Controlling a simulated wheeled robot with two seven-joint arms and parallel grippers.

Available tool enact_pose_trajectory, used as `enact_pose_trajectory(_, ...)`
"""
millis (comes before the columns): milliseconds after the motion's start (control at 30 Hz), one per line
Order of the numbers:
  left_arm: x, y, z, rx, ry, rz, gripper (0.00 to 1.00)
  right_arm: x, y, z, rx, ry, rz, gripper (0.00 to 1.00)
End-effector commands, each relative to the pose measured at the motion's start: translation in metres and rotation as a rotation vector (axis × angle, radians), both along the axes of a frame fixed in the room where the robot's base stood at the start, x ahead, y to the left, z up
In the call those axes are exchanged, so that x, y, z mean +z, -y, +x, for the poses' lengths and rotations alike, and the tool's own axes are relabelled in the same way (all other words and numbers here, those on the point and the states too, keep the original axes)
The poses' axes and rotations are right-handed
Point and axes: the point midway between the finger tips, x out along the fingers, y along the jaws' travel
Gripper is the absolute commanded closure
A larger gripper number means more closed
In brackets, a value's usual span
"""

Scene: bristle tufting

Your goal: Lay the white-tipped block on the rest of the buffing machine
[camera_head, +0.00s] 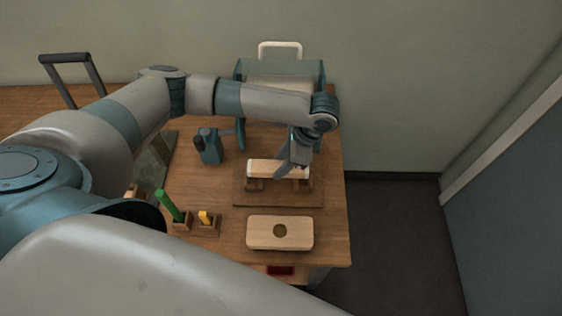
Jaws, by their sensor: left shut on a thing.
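A pale wooden block (262,166) lies lengthwise from left to right, with a lighter left end. My left gripper (284,169) reaches down over it from behind and is shut on it near its middle. The block is just above or on a dark wooden stand (278,198) with two short supports; I cannot tell whether it touches them. The buffing machine appears to be the teal-sided unit (323,75) with a pale drum at the back of the table, partly hidden by my left arm. My right gripper is out of view.
A pale board with a dark round hole (262,234) lies at the table's front. Left of it are a green stick (168,206) and a yellow piece (204,217) in wooden holders. A teal device (211,149) stands behind them. The table ends to the right.

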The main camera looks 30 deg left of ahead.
Motion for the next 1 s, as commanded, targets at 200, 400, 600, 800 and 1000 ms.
enact_pose_trajectory(200, 0.0001, 0.0001, 0.0002, 0.0, 0.0, 0.0, 0.91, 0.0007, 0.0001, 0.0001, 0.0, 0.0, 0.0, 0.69)
enact_pose_trajectory(400, 0.0001, 0.0002, 0.0002, 0.0, 0.0, 0.0, 0.91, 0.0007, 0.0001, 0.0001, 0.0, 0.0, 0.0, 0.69)
enact_pose_trajectory(600, 0.0003, 0.0002, 0.0002, 0.0, 0.0, 0.0, 0.91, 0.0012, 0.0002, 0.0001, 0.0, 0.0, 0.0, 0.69)
enact_pose_trajectory(800, 0.001, 0.0002, 0.0002, 0.0, 0.0, 0.0, 0.91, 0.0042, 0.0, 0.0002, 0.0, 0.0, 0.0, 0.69)
enact_pose_trajectory(1000, 0.0011, 0.0002, 0.0003, 0.001, 0.0, 0.0, 0.91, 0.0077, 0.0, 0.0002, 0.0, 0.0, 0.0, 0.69)
